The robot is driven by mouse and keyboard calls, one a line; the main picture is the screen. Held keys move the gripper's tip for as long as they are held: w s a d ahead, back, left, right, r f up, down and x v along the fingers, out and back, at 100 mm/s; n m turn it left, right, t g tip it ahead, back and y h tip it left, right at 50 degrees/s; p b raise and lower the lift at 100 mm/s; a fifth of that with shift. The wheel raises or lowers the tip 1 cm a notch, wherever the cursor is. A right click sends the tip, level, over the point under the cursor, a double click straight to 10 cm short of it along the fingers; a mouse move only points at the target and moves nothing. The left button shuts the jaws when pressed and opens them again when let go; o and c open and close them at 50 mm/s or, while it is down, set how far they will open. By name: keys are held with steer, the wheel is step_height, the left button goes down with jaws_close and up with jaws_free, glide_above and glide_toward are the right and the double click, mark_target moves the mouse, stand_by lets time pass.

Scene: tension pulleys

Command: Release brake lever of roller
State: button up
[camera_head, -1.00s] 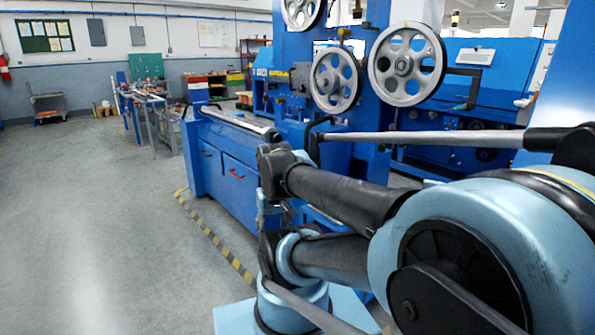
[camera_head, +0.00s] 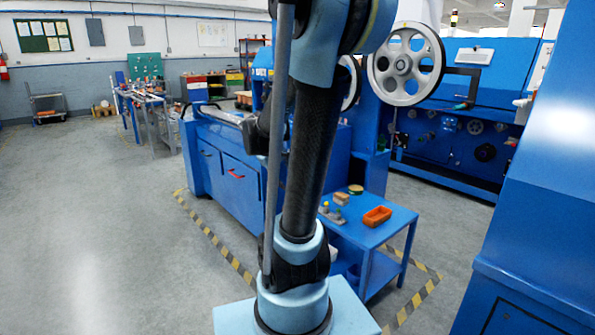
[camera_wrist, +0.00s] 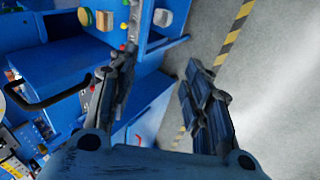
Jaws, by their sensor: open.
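In the wrist view, a black bent handle (camera_wrist: 38,106), which looks like the brake lever, stands out over a blue surface at the left. My gripper (camera_wrist: 158,62) is open and empty, with its two fingers apart. The handle lies to the left of the fingers and does not touch them. In the head view, a black bent handle (camera_head: 203,104) shows at the far left end of the blue machine (camera_head: 225,150). I cannot tell whether it is the same handle.
A low blue table (camera_head: 400,222) holds an orange bin (camera_head: 377,216) and small parts, right of my arm. A large blue cabinet (camera_head: 535,190) stands close at the right. Spoked pulleys (camera_head: 406,64) hang behind. Striped tape (camera_head: 215,238) edges the machine; the floor (camera_head: 110,220) left is open.

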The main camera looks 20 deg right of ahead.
steer(key=w+d+f+n+t+h, duration=0.1)
steer(key=w+d+n+h, duration=0.15)
steer(key=w, duration=0.95)
steer(key=w+d+f+n+t+h, duration=0.1)
steer(key=w+d+f+n+h, duration=0.2)
steer(key=w, duration=0.8)
steer(key=w+d+f+n+t+h, duration=0.2)
steer(key=w+f+n+t+h, duration=0.3)
steer(key=w+f, duration=0.85)
steer(key=w+d+g+y, duration=0.1)
steer(key=w+d, duration=0.8)
steer(key=d, duration=0.5)
steer(key=shift+w+r, duration=0.15)
steer(key=shift+r, duration=0.05)
steer(key=shift+n, duration=0.25)
jaws_close()
